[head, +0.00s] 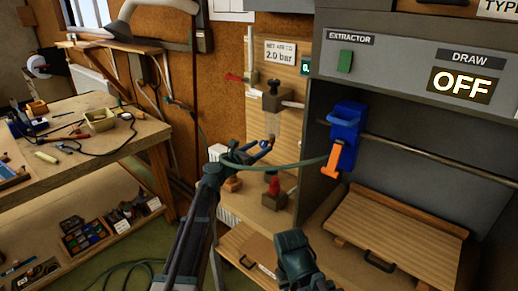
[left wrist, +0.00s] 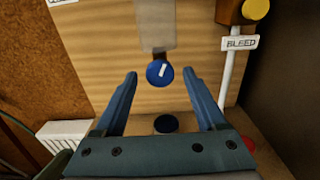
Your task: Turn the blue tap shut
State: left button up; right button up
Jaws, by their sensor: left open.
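The blue tap (left wrist: 160,72) is a round blue knob with a white mark slanting near upright, under a pale translucent bowl (left wrist: 157,22) in the left wrist view. My left gripper (left wrist: 161,75) is open, its two fingers reaching toward the knob, one on each side in the picture with gaps between. I cannot tell how far beyond the fingertips the knob lies. In the head view my left gripper (head: 250,149) is in front of the wooden panel, below the bowl (head: 271,122). A dark part of my right arm shows at the bottom; its fingers cannot be made out.
A sign (head: 280,52) reads 2.0 bar. A red tap (head: 274,185) stands lower on the bench. A yellow knob (left wrist: 256,9) and BLEED label (left wrist: 240,43) are at right. A dark blue disc (left wrist: 166,123) lies below the tap.

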pick_arm(q)
grip_shut()
dwell(0.3)
jog(key=shift+m, duration=0.3)
jog(key=m, duration=0.5)
jog(key=shift+m, duration=0.3)
jog(key=m, duration=0.5)
jog(key=shift+m, duration=0.3)
grip_release()
jog(key=shift+a, duration=0.1)
